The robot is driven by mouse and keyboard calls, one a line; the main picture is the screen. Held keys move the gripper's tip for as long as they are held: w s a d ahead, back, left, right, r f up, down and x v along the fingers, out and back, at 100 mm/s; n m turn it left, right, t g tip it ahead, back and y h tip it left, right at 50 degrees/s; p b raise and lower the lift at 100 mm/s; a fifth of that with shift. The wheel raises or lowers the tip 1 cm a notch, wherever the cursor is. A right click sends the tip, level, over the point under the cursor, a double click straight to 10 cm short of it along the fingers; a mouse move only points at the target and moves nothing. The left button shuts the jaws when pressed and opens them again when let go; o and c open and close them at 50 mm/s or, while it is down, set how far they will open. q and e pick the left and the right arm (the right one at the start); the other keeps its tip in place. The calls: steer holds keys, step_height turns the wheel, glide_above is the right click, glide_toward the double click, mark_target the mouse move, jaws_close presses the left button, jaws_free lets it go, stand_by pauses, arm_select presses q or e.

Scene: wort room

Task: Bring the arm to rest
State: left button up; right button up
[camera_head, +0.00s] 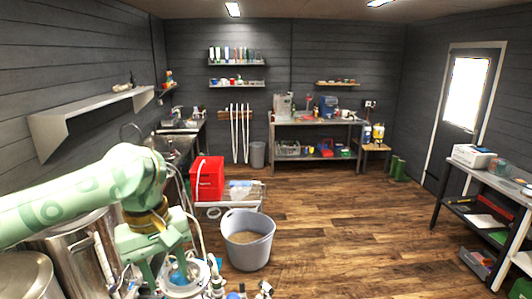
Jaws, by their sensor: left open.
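My left arm (95,193) comes in from the left, pale green, bent at the elbow with its end pointing down. My left gripper (147,285) hangs at the lower left, small and partly lost among the vessels and fittings behind it. It appears open, and I see nothing held in it. Beside it, to the right, is a clear-topped vessel (186,284) with blue inside; I cannot tell whether the gripper touches it. My right gripper is not in view.
Steel vessels (75,250) stand close under my arm. A work table (315,124) is at the back, another table (497,179) at the right. The middle floor is clear.

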arm_select(q)
steer(key=s+d+f+m+t+h, duration=0.4)
steer(key=d+f+m+t, duration=0.1)
steer(key=d+f+m, duration=0.7)
steer(key=s+a+f+t+y, duration=0.1)
steer(key=s+a+f+y, duration=0.2)
steer(key=s+a, duration=0.35)
steer(key=s+a+f+m+y, duration=0.1)
steer(key=s+a+f+y, duration=0.25)
steer(key=a, duration=0.65)
steer(key=s+a+f+t+y, duration=0.15)
steer(key=s+a+y, duration=0.25)
steer(key=a, duration=0.4)
steer(key=s+d+f+g+h+b, duration=0.25)
steer(key=f+b, duration=0.65)
steer(key=f, duration=1.4)
steer(key=s+d+f+g+h+b, duration=0.2)
steer(key=f+b, duration=0.7)
steer(key=f, duration=1.4)
steer(key=s+f+n+g+b, duration=0.1)
steer(key=s+f+b, duration=0.5)
steer(key=f, duration=0.8)
steer(key=s+f+n+g+h+b, duration=0.1)
steer(key=s+f+n+b, duration=0.1)
steer(key=s+f+b, duration=0.5)
steer(key=s+f, duration=0.6)
steer(key=f, duration=0.1)
steer(key=shift+s+d, duration=0.15)
steer(key=shift+d, duration=0.1)
